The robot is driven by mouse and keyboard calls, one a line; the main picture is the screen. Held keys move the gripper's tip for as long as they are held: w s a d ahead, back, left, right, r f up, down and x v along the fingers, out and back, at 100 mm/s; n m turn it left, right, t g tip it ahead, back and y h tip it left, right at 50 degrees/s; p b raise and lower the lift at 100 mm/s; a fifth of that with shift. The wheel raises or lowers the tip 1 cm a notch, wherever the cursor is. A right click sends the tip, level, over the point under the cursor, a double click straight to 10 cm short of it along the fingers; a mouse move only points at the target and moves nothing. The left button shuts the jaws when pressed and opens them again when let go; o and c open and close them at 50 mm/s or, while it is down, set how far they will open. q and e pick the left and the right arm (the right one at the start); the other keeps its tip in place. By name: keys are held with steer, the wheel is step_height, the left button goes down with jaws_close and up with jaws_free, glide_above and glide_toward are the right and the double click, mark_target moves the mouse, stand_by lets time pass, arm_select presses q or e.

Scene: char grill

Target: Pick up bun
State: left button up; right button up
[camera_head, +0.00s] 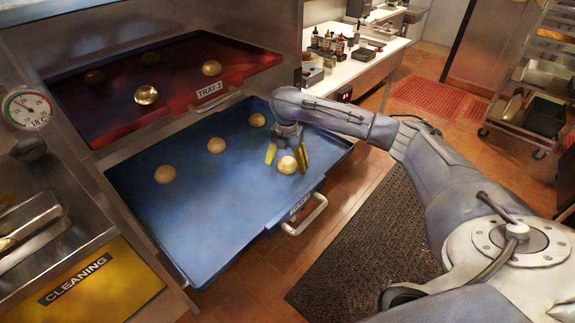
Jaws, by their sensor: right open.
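A round tan bun (288,165) lies on the blue tray (215,220) near its right edge. My right gripper (287,158) reaches down over this bun, with its yellow fingers apart on either side of it. Whether the fingers touch the bun I cannot tell. My left gripper is not in view.
A red tray (110,115) labelled "TRAY 3" sits above and behind, with several buns on it. A metal handle (305,215) sticks out from the blue tray's front. A white counter (345,70) with bottles stands at the back. A wheeled rack (535,80) is at the right.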

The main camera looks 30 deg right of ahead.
steer(key=shift+f, duration=0.65)
steer(key=c, duration=1.2)
steer(key=shift+r, duration=0.1)
steer(key=shift+c, duration=0.2)
